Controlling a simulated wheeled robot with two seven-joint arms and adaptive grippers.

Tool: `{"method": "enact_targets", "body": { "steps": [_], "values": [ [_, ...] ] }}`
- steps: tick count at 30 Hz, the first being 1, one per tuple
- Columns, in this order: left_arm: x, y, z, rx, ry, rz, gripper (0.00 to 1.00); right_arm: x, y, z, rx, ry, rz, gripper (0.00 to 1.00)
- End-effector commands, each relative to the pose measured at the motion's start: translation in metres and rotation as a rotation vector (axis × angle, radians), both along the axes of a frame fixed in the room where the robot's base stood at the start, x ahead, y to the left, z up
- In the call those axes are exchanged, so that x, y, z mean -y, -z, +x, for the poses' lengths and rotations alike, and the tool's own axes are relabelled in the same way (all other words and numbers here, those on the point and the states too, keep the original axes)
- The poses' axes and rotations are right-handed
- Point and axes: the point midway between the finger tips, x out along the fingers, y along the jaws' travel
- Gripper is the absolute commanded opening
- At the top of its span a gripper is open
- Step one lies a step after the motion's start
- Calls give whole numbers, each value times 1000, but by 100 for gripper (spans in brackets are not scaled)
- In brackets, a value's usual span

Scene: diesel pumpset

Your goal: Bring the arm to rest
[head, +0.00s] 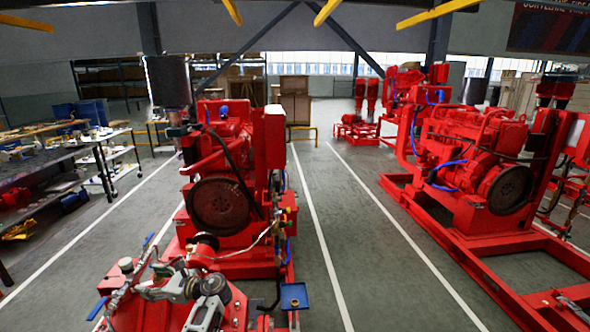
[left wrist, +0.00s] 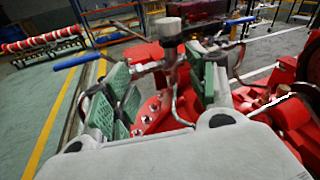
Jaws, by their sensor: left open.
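My left gripper (head: 160,280) is at the lower left of the head view, over the front of the red pumpset (head: 240,262). In the left wrist view, its green-padded fingers (left wrist: 166,88) stand wide apart with nothing held. A metal fitting with a grey round cap (left wrist: 168,27) and a thin pipe shows between and beyond the fingers; I cannot tell whether they touch it. Blue valve handles (left wrist: 76,61) lie beyond on both sides. My right gripper is not in view.
A workbench (head: 70,165) with tools and parts stands at the left. A second red pumpset (head: 465,165) stands at the right. A clear floor lane with white lines (head: 330,230) runs between them. A small blue tray (head: 294,296) sits at the near pumpset's front right.

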Motion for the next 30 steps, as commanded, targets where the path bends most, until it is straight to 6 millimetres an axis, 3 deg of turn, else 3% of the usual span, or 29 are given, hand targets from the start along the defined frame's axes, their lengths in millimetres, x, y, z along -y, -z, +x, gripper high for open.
{"method": "enact_targets", "body": {
  "steps": [15, 30],
  "values": [
    [20, 76, -66, 356, -53, -412, 57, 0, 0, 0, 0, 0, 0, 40],
    [64, 123, -132, 652, -206, -813, 57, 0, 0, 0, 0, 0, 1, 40]
  ]
}}
